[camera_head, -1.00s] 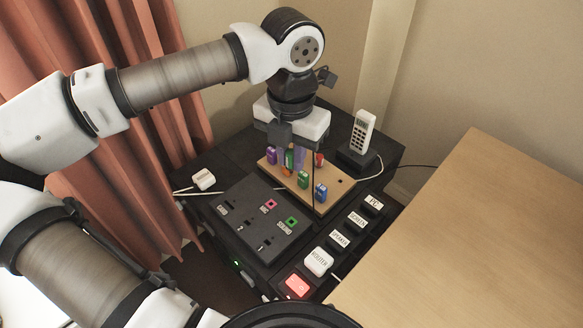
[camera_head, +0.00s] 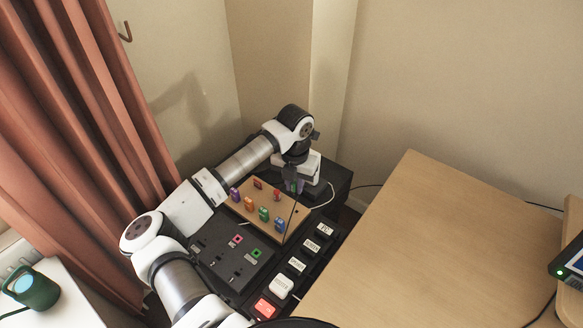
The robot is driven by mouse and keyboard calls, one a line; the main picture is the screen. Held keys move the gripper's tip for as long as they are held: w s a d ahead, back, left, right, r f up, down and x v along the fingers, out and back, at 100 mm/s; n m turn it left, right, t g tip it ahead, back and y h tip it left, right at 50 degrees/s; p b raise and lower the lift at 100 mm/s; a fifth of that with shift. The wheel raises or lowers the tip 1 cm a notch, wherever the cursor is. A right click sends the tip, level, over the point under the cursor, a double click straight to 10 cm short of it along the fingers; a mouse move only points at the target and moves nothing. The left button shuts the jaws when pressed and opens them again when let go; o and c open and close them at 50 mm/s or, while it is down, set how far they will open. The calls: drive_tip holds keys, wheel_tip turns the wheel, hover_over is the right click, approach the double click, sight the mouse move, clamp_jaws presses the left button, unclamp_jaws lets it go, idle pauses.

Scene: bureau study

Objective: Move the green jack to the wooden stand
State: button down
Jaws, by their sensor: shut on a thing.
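My gripper (camera_head: 293,186) is at the back right edge of the stand, pointing down. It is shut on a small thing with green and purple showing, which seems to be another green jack. The fingers mostly hide it. I cannot tell whether it touches the stand.
Purple (camera_head: 235,195) and red (camera_head: 277,195) jacks also stand in the board. A black socket panel (camera_head: 225,250) with pink and green ports lies in front. Labelled switches (camera_head: 297,265) run along the right side. A wooden desk (camera_head: 400,240) is at right, its near part clear.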

drive_tip(key=shift+d+f, duration=0.4)
drive_tip(key=shift+f, duration=0.4)
drive_tip(key=b, duration=0.3)
hover_over(297, 205)
drive_tip(key=s, duration=0.2)
drive_tip(key=shift+s+f, duration=0.2)
drive_tip(key=shift+f, duration=2.45)
drive_tip(key=shift+f+b, duration=1.3)
drive_tip(key=shift+f, duration=0.1)
drive_tip(key=c, duration=1.3)
unclamp_jaws()
drive_tip(key=shift+o, duration=0.2)
